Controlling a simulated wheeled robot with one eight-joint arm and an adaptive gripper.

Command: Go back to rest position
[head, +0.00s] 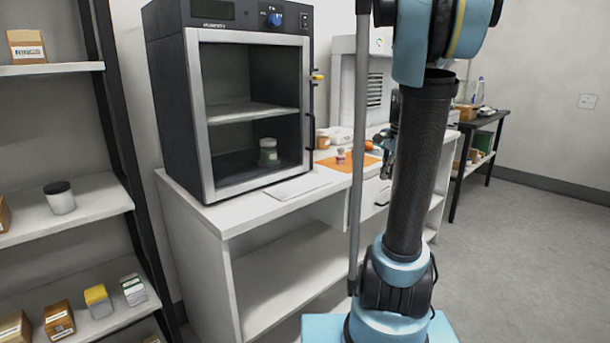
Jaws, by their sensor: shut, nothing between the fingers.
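My arm rises at the right of the middle in the head view. Its dark upright link and blue joints fill that part of the picture. My gripper (387,168) shows small and dark just left of that link, partly hidden by it. It is shut and empty, pointing down above the right part of the white bench (256,215). The fingertips are too small to see in detail.
A dark oven-like cabinet (193,110) on the bench holds a jar (268,152). An orange mat (338,163) with small containers lies beside it. Grey floor (530,260) is clear at right.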

